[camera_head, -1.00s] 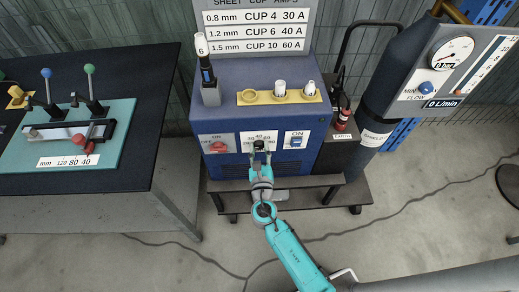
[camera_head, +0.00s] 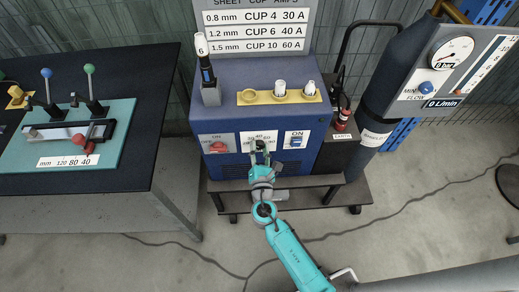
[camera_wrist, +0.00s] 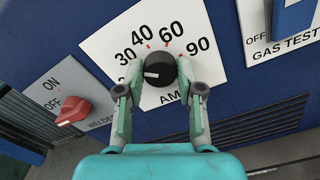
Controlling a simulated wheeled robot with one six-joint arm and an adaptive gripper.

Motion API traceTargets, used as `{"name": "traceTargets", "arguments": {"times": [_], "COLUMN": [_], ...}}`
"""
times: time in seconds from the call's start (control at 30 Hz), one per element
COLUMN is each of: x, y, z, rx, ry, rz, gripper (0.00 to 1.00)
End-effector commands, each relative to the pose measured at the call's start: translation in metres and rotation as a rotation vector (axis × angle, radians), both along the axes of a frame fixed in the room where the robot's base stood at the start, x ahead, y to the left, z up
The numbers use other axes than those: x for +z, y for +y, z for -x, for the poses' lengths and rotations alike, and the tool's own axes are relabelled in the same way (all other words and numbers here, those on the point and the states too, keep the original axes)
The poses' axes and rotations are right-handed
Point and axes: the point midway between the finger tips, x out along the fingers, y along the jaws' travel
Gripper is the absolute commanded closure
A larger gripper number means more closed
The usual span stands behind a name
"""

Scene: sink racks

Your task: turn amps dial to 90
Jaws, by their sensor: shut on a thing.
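The amps dial (camera_wrist: 160,68) is a round black knob on a white scale plate (camera_wrist: 215,72) marked 30, 40, 60 and 90. Its white pointer line lies toward the left of the knob, a little below the 30 label in the wrist view. My gripper (camera_wrist: 160,90) has one finger on each side of the dial and is shut on it. In the head view my gripper (camera_head: 260,148) is at the front of the blue welder box (camera_head: 235,85), and its fingers cover most of the dial.
A red welder on/off switch (camera_wrist: 73,110) is left of the dial plate. The blue gas test switch (camera_head: 296,140) is to its right. Cups stand in a yellow holder (camera_head: 263,98) on the box. A gas cylinder (camera_head: 385,90) stands at right, and a workbench (camera_head: 140,110) at left.

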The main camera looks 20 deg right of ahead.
Motion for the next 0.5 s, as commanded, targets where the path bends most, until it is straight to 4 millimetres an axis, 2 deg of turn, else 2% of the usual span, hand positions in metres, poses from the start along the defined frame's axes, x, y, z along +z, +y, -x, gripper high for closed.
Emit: {"name": "traceTargets", "arguments": {"times": [0.5], "x": [0.0002], "y": [-0.0007], "z": [0.0000], "rx": [-0.001], "ry": [-0.152], "rz": [-0.467], "gripper": [0.98]}}
